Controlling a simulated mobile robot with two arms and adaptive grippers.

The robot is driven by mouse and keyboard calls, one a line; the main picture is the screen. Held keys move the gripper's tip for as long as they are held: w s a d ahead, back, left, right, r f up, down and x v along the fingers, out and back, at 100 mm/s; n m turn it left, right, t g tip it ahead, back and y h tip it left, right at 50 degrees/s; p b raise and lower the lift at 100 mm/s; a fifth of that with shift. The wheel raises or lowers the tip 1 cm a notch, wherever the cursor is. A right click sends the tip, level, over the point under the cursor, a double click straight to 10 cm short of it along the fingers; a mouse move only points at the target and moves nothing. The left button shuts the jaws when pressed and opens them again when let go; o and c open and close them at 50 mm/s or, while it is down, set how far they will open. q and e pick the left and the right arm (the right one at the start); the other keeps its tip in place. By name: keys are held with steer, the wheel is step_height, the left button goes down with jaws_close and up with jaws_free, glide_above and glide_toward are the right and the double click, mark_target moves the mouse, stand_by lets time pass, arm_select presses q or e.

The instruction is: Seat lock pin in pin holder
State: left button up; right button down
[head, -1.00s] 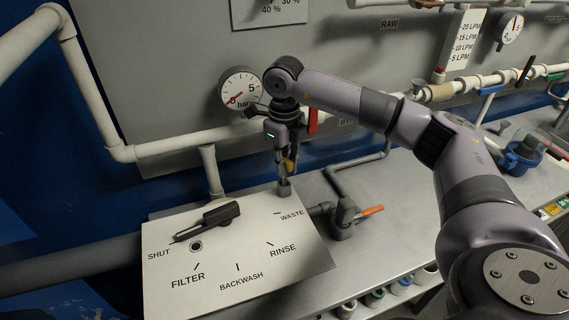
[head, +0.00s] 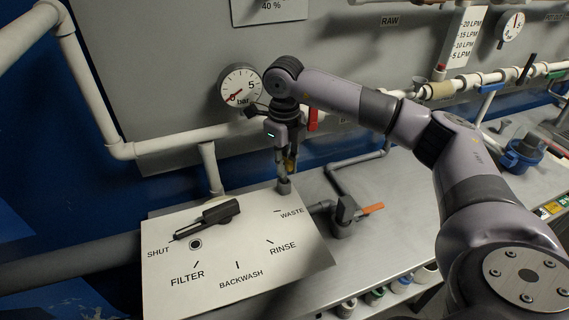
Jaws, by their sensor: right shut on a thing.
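My right gripper (head: 286,160) points straight down above the back right corner of the white valve panel. It is shut on a small yellowish thing, probably the lock pin (head: 291,164), mostly hidden between the fingers. Directly under the fingertips stands a small grey cylinder, which looks like the pin holder (head: 284,187). The fingertips are at or just above its top; I cannot tell whether the pin is inside it. My left gripper is not in view.
The panel (head: 235,262) carries a black lever handle (head: 208,219) near SHUT and a dark round hole (head: 195,244). A grey valve with an orange handle (head: 372,208) stands to the right. A pressure gauge (head: 240,86) and white pipes lie behind. Bench at right is mostly clear.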

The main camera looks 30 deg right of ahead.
steer(key=shift+f, duration=0.45)
stand_by(0.3)
steer(key=c, duration=1.6)
jaws_free()
steer(key=shift+o, duration=0.2)
